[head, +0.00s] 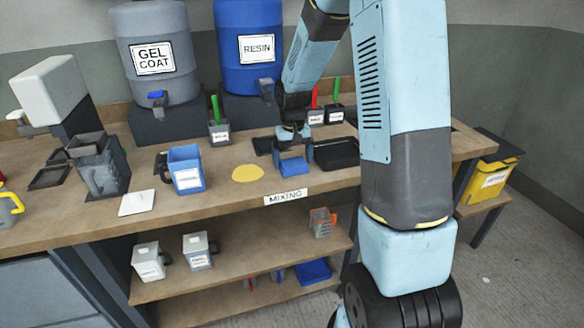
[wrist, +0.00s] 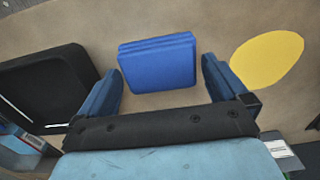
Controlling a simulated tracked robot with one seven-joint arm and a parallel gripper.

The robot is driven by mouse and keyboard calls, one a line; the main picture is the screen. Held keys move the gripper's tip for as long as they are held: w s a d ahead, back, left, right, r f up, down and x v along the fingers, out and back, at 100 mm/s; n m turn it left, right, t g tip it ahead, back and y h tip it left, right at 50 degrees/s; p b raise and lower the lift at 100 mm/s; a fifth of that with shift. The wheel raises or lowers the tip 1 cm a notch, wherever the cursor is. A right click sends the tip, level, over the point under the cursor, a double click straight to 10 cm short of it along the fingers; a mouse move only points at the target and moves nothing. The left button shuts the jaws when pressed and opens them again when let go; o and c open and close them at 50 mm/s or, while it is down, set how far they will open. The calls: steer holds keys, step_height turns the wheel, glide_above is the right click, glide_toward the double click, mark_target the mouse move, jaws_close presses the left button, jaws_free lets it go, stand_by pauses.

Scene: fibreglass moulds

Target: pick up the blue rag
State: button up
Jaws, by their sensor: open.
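The blue rag (head: 293,167) is a small folded bundle on the wooden bench top, near its front edge above the MIXING label. It also shows in the wrist view (wrist: 157,62), with its folded layers along the top. My gripper (head: 293,153) points down over the rag, its jaws open. In the wrist view the rag lies between the lines of the two fingers, with a gap on each side and neither finger touching it. I cannot tell how high the fingertips are above the bench.
A black tray (head: 338,153) lies close on the right of the rag, and a yellow spot (head: 248,173) on its left. A blue jug (head: 187,169) stands farther left. Small labelled pots (head: 219,132) and the blue resin drum (head: 250,60) stand behind.

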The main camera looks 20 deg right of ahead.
steer(key=shift+f, duration=0.8)
steer(key=c, duration=0.7)
steer(key=shift+o, duration=0.2)
